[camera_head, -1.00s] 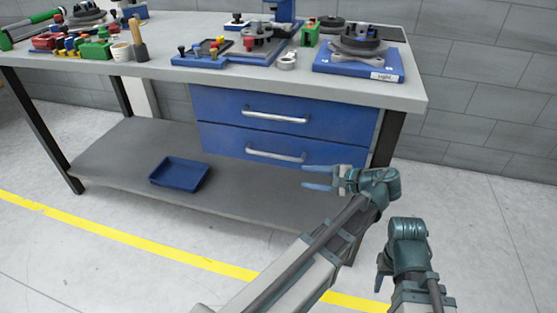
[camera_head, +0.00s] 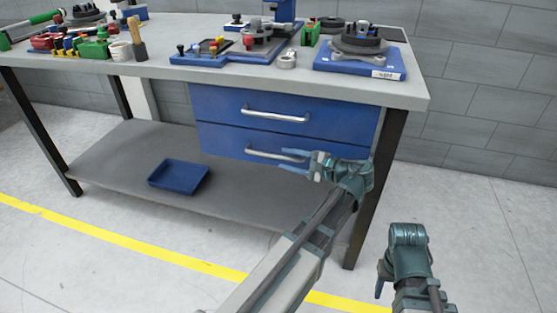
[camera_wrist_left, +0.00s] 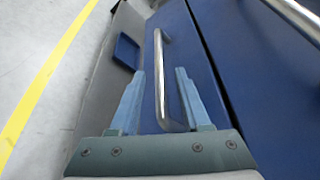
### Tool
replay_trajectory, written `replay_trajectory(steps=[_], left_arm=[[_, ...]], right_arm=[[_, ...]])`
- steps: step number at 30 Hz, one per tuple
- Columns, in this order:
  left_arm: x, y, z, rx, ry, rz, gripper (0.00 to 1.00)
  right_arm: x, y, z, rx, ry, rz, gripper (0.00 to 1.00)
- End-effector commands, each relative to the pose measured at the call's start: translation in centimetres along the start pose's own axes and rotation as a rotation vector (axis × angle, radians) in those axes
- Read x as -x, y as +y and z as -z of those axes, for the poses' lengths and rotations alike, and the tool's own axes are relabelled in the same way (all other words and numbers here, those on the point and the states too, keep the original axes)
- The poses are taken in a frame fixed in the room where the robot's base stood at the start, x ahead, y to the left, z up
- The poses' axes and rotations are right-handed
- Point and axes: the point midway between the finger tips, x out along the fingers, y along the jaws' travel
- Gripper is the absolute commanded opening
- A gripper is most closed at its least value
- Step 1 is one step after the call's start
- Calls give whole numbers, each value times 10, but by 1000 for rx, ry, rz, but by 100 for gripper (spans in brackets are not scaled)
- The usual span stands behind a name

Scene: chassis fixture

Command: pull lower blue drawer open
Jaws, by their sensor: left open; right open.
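The lower blue drawer (camera_head: 225,139) is shut under the workbench, with a silver bar handle (camera_head: 262,154). The upper blue drawer (camera_head: 220,103) above it is also shut. My left gripper (camera_head: 300,164) is open at the right end of the lower handle. In the left wrist view its two fingers (camera_wrist_left: 157,98) stand apart, with the lower handle (camera_wrist_left: 160,62) running between them. I cannot tell whether either finger touches the bar. The handle's right end is partly hidden by the gripper in the head view. My right gripper (camera_head: 381,278) is open and empty, low at the right, away from the bench.
A blue tray (camera_head: 178,177) lies on the lower shelf (camera_head: 110,165). Fixtures and parts stand on the benchtop (camera_head: 300,80). A bench leg (camera_head: 385,150) stands right of the drawers. The floor in front is clear, with a yellow line (camera_head: 150,247).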

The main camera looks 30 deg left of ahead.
Motion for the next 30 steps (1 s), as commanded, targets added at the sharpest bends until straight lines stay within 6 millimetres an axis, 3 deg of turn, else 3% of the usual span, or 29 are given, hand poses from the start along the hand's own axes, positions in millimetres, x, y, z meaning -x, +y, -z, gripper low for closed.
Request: replay_trajectory(steps=[3, 9, 20, 28, 30], left_arm=[[-19, 1, 0, 0, -2, -1, 47], [-36, 0, 0, -1, 0, 0, 47], [-40, 0, 0, -1, 1, 0, 47], [-40, 0, 0, 0, 1, 0, 2], [-40, 0, 0, 0, 1, 0, 0]], right_arm=[[-5, 0, 0, -1, 0, 0, 50], [-8, -1, 0, -2, 0, 0, 50], [-8, -1, 0, -3, 0, 0, 50], [-8, -1, 0, -2, 0, 0, 50], [-8, -1, 0, -2, 0, 0, 50]])
